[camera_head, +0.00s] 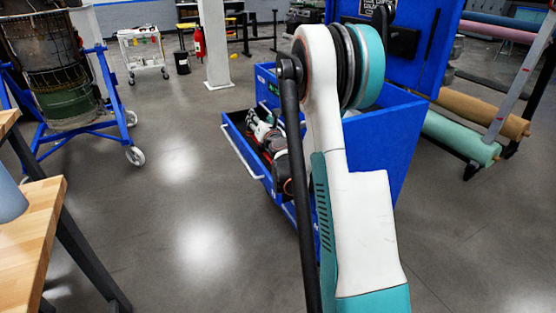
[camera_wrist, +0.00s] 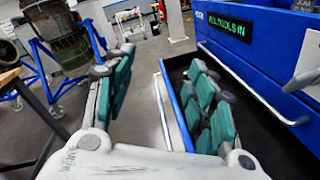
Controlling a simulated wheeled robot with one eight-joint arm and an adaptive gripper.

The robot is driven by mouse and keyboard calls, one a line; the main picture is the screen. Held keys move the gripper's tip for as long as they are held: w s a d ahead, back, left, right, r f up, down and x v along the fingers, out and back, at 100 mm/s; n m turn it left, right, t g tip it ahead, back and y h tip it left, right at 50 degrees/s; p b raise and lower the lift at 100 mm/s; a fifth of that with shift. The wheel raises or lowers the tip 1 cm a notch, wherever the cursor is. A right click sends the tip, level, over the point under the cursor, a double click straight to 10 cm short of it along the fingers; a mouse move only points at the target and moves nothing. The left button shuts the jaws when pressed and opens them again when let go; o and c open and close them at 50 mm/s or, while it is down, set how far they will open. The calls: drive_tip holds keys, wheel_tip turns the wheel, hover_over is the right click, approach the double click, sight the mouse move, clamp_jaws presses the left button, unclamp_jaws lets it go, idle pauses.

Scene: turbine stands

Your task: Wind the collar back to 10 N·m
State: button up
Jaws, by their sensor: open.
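No torque wrench or collar can be made out in either view. In the head view my gripper (camera_head: 257,128) is small and partly hidden by my own arm, at the open drawer (camera_head: 238,152). The part of the drawer floor that shows is dark and bare; the rest is hidden behind the fingers.
The blue tool cabinet (camera_head: 392,135) has a green lit display (camera_wrist: 227,25) that appears to read "ALL TOOLS IN". A wooden workbench (camera_head: 40,215) stands at left, near a blue turbine stand (camera_head: 95,130). Grey floor between them is clear. Fabric rolls (camera_head: 460,137) lie at right.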

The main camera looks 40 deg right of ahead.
drive_tip(key=s+d+f+n+g, duration=0.1)
drive_tip(key=d+f+n, duration=0.2)
drive_tip(key=f, duration=0.5)
drive_tip(key=s+d+f+n+g+y, duration=0.1)
drive_tip(key=s+d+f+n, duration=0.1)
drive_tip(key=f, duration=0.6)
drive_tip(key=s+d+f+n+g, duration=0.1)
drive_tip(key=s+d+f+n, duration=0.1)
drive_tip(key=d+f, duration=0.4)
drive_tip(key=shift+s+f+n+g+y, duration=0.1)
drive_tip(key=shift+f+n+g+y, duration=0.25)
drive_tip(key=shift+f+n, duration=0.6)
drive_tip(key=b+x, duration=0.3)
drive_tip(key=x, duration=0.9)
drive_tip(key=shift+w+d+f+b, duration=0.15)
drive_tip(key=shift+w+b, duration=0.2)
drive_tip(key=shift+w, duration=0.4)
drive_tip(key=shift+c, duration=0.6)
drive_tip(key=c, duration=1)
